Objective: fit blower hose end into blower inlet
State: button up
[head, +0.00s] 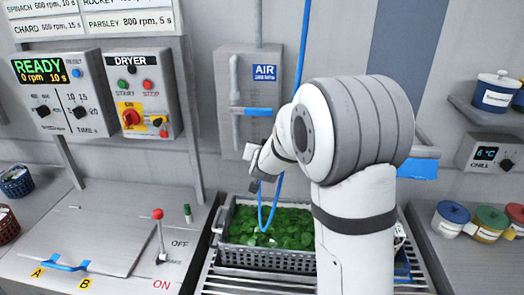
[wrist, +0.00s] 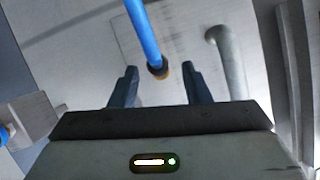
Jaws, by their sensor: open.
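The blue blower hose (head: 302,42) hangs from above, passes behind my arm and shows again as a loop over the greens. In the wrist view its end (wrist: 159,70), with a dark and brass-coloured tip, lies in the gap between my fingertips, with space on both sides. My gripper (wrist: 159,78) is open; neither finger visibly touches the hose. In the head view my gripper is partly hidden by my arm. A grey bent pipe (head: 234,78) is on the wall panel beside the AIR sign; it also shows in the wrist view (wrist: 229,62). I cannot tell which opening is the inlet.
A grey basket (head: 250,256) of greens stands on a slatted rack below my gripper. A blue lever (head: 258,112) sits on the AIR panel. The dryer box (head: 144,97) and a red-knobbed lever (head: 158,214) are at left. Lidded jars (head: 451,218) stand at right.

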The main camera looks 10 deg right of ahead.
jog(key=shift+w+d+f, duration=0.1)
jog(key=shift+w+f, duration=0.15)
jog(key=shift+w, duration=0.4)
jog(key=shift+c, duration=0.2)
grip_shut()
jog(key=shift+s, duration=0.15)
jog(key=shift+s+a, duration=0.2)
jog(key=shift+s, duration=0.2)
jog(key=shift+s+a+b, duration=0.15)
jog(key=shift+s+a, duration=0.05)
jog(key=shift+s, duration=0.7)
jog(key=shift+s+a+b, duration=0.15)
jog(key=shift+s+a, duration=0.05)
jog(key=shift+s, duration=0.65)
jog(key=shift+s+r, duration=0.1)
